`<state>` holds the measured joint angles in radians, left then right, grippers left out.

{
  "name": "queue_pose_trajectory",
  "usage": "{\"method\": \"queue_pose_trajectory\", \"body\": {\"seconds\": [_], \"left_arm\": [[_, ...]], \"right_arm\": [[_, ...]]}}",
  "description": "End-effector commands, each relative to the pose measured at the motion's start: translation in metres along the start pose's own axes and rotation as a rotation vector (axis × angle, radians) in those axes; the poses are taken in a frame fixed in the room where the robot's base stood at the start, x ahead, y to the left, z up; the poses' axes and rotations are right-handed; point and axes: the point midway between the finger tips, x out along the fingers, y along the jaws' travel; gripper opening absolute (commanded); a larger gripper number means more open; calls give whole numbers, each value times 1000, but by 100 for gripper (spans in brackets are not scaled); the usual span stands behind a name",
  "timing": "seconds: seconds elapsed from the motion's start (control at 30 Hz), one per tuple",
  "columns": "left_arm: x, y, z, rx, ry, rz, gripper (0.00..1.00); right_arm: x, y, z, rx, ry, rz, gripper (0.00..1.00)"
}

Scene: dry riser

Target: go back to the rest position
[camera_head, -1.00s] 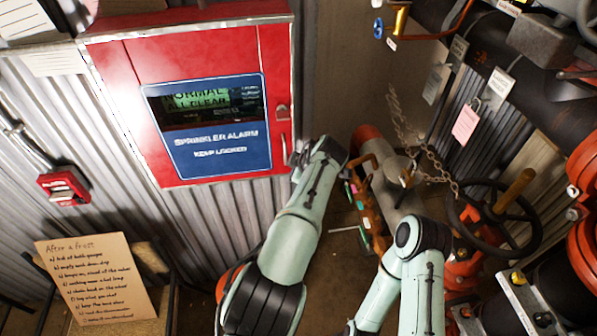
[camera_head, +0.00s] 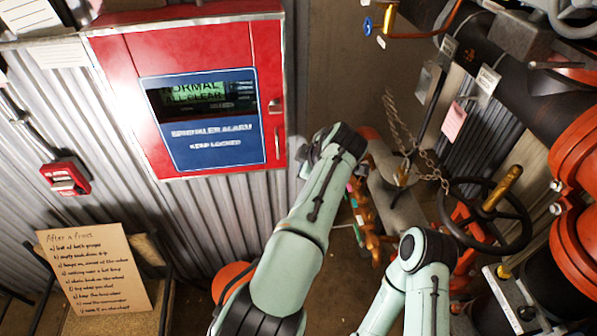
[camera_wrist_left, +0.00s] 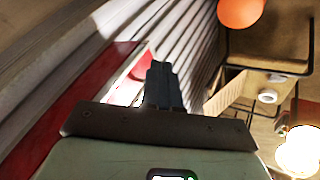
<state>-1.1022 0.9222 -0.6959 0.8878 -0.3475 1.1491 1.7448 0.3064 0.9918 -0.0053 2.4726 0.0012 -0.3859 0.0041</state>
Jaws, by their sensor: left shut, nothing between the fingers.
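My left gripper (camera_wrist_left: 162,82) is shut and empty in the left wrist view, its dark fingers together in front of the corrugated wall. In the head view my left arm reaches up from the bottom centre. Its wrist is just right of the red sprinkler alarm cabinet (camera_head: 212,172), apart from it in the picture, and largely hides the gripper. The cabinet door looks closed, and its display reads "NORMAL ALL CLEAR". My right arm's green links show at the lower right, but its gripper is outside the views.
Right of my left arm are a hanging chain (camera_head: 401,128), a black handwheel (camera_head: 520,240) and large orange pipe fittings (camera_head: 578,160). A handwritten board (camera_head: 95,270) stands at lower left, below a small red wall box (camera_head: 66,178).

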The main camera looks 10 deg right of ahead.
Motion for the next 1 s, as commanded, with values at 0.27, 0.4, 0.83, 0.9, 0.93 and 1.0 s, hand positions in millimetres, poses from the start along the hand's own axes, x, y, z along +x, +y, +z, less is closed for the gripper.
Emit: {"method": "queue_pose_trajectory", "body": {"seconds": [0.27, 0.4, 0.83, 0.9, 0.93, 1.0], "left_arm": [[-16, 2, 3, 1, -1, 0, 0], [-3, -2, 2, 16, -8, -16, 0], [226, -168, 4, 339, -290, -230, 0], [256, -213, 10, 383, -361, -250, 0], [267, -233, 12, 400, -391, -256, 0], [288, -282, 21, 435, -465, -264, 0]], "right_arm": [[-2, 0, 0, 1, 0, 0, 0], [-2, 0, 0, 1, 0, 0, 0], [-2, 0, 0, 1, 0, 0, 0], [-2, 0, 0, 1, 0, 0, 0], [-2, 0, 0, 1, 0, 0, 0], [-2, 0, 0, 1, 0, 0, 0]]}}
